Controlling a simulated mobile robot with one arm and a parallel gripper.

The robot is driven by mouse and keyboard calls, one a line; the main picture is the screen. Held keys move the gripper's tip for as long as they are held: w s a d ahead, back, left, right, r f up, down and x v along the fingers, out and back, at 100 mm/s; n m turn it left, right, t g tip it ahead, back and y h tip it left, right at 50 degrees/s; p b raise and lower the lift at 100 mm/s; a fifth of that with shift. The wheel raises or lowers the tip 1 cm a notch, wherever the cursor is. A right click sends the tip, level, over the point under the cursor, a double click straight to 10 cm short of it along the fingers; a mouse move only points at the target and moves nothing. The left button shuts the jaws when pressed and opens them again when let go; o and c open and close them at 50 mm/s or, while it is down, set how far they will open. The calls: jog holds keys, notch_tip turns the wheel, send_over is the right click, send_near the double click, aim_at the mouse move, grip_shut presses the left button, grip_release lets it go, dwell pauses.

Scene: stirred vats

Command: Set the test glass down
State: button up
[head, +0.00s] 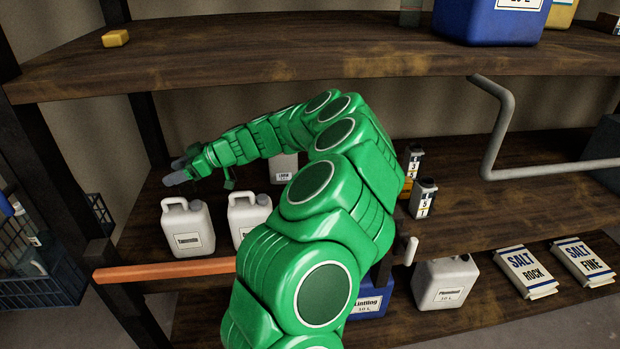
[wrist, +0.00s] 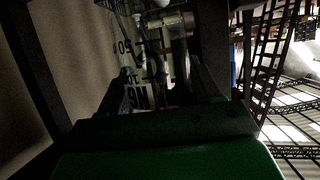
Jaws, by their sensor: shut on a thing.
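My gripper (head: 190,163) is at the far end of my green arm, over the left part of the middle shelf (head: 140,228). It is shut on the test glass, which shows as a small grey, tilted piece (head: 176,178) at the jaws, above and left of the white canisters. In the dark wrist view, my gripper (wrist: 155,88) has a finger on each side of a pale, see-through shape. This looks like the test glass (wrist: 152,62), but its outline is hard to tell from the lettering behind it.
Two white canisters (head: 187,228) (head: 248,214) stand on the middle shelf below my gripper; another (head: 284,168) is behind my arm. An orange bar (head: 165,269) runs along the front edge. The upper shelf (head: 300,62) hangs above.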

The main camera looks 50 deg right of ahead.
jog(key=s+d+f+m+t+h, duration=0.1)
jog(key=s+d+f+m+h, duration=0.3)
jog(key=d, duration=1)
jog(key=s+d+f+m+t+h, duration=0.1)
jog(key=s+d+f+h, duration=0.15)
jog(key=s+d, duration=0.75)
jog(key=s+d+f+m+t+h, duration=0.1)
jog(key=d+f+m+h, duration=0.2)
jog(key=d, duration=1.5)
jog(key=shift+y, duration=0.45)
jog(key=w+d+f, duration=0.6)
jog(key=d+f, duration=0.1)
jog(key=w+d+f, duration=0.2)
jog(key=d+f, duration=0.1)
jog(key=d, duration=0.1)
jog(key=shift+w+f, duration=0.25)
jog(key=shift+w, duration=0.15)
jog(key=shift+f, duration=1.45)
jog(key=shift+w+f, duration=0.1)
